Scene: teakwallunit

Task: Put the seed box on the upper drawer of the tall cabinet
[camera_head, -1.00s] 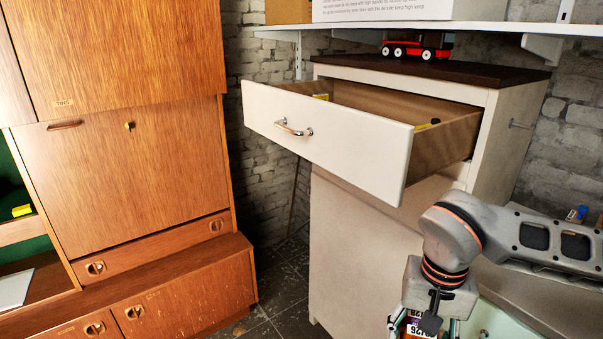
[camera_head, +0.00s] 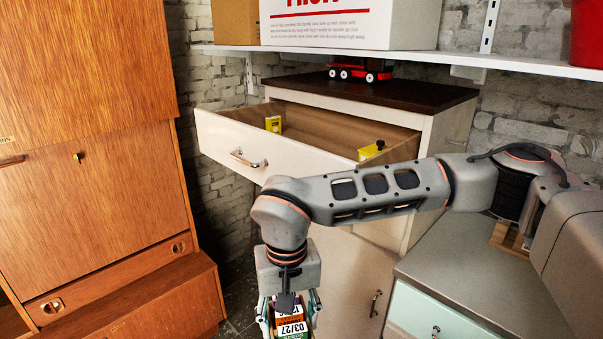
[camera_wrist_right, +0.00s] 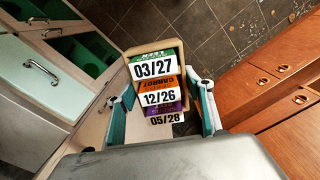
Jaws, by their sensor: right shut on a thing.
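The seed box (camera_wrist_right: 134,52) is a small tan box with upright seed packets marked with dates; its packets also show low in the head view (camera_head: 291,328). My right gripper (camera_head: 287,312) points down and is shut on the seed box, in front of the tall cabinet (camera_head: 343,270) and below its drawer. In the right wrist view its two green-edged fingers (camera_wrist_right: 160,112) stand either side of the box. The upper drawer (camera_head: 262,155) of the tall white cabinet is pulled open, with yellow items (camera_head: 273,124) inside. My left gripper is not in view.
A wooden wall unit (camera_head: 95,200) stands at the left. A shelf (camera_head: 420,58) with a white box (camera_head: 350,22) hangs above the cabinet. A red toy vehicle (camera_head: 362,70) sits on the cabinet top. A low grey-topped cabinet (camera_head: 470,275) is at the right.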

